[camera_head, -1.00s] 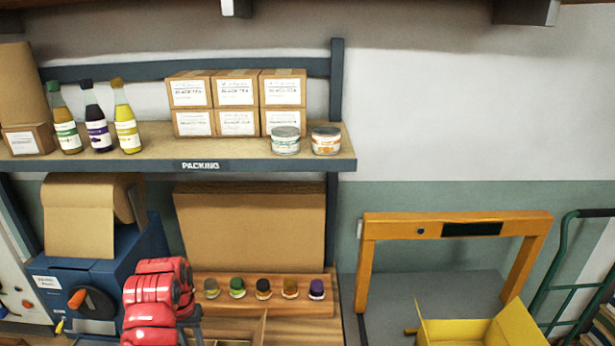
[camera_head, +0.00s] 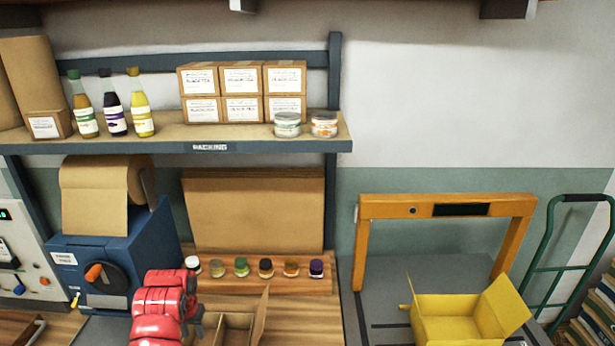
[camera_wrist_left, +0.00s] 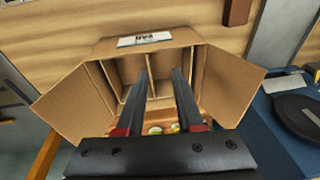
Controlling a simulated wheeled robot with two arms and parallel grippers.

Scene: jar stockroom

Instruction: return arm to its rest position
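My left arm, red, comes in at the lower left of the head view. Its dark gripper (camera_head: 197,325) shows only partly there. In the left wrist view the gripper (camera_wrist_left: 163,72) has two dark fingers standing apart with nothing between them. They point toward an open cardboard box (camera_wrist_left: 108,82) with dividers inside and spread flaps. A few small round lids show low between the fingers. The box also shows in the head view (camera_head: 235,322), just right of the gripper and cut by the lower edge. My right gripper is not in view.
Several small jars stand in a row on a wooden rack (camera_head: 250,284) behind the box. The shelf (camera_head: 230,146) above bears bottles, tea boxes and two jars. A yellow box (camera_head: 450,325) stands at right under an orange frame (camera_head: 365,235).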

